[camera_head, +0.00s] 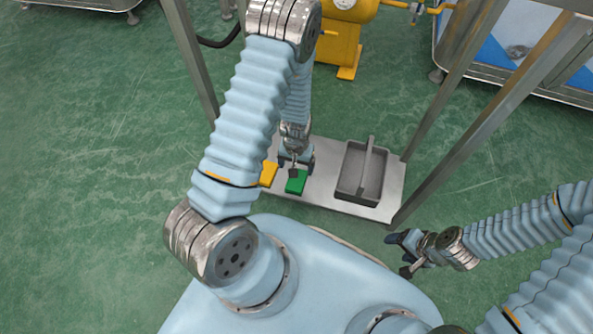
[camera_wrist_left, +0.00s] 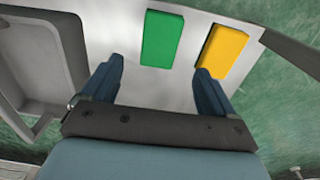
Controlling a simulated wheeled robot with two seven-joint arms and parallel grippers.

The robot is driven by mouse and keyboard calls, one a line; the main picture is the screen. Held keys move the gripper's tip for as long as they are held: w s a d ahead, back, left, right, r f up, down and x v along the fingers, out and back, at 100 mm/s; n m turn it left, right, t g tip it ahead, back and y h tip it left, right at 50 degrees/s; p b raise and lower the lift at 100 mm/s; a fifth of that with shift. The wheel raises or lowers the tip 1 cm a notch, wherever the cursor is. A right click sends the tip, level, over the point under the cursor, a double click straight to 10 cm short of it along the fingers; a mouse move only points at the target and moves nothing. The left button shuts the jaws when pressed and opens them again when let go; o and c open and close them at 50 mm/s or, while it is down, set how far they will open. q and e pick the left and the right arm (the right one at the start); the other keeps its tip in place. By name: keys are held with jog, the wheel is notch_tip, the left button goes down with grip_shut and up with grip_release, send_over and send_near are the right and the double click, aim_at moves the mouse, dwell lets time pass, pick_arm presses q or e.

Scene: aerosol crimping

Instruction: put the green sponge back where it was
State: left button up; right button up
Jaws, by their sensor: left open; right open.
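The green sponge (camera_head: 296,182) lies flat on the metal shelf (camera_head: 320,160), between the yellow sponge and a grey carrier. In the left wrist view the green sponge (camera_wrist_left: 162,38) shows whole, beyond the fingertips. My left gripper (camera_wrist_left: 159,66) is open with nothing between its fingers and points at the green sponge, apart from it in that picture. In the head view my left gripper (camera_head: 295,165) is small, right by the sponge and partly hidden by its wrist. My right gripper (camera_head: 397,255) is open and empty, off the shelf's front right corner.
The yellow sponge (camera_head: 268,174) lies left of the green one, partly behind my left arm. The grey carrier (camera_head: 348,190) with a handle stands on the shelf's right part. Metal posts (camera_head: 455,145) rise at the shelf's sides. Bare shelf shows around the green sponge.

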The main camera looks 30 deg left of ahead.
pick_arm(q)
jog(key=s+d+r+t+h, duration=0.1)
jog(key=s+d+r+h, duration=0.1)
jog(key=s+d, duration=0.7)
jog(key=d+h, duration=0.1)
jog(key=d, duration=0.2)
jog(key=shift+d+r+m+h, duration=0.2)
jog(key=shift+m+h, duration=0.1)
jog(key=shift+h, duration=0.1)
pick_arm(e)
jog(key=shift+r, duration=0.3)
pick_arm(q)
jog(key=shift+s, duration=0.1)
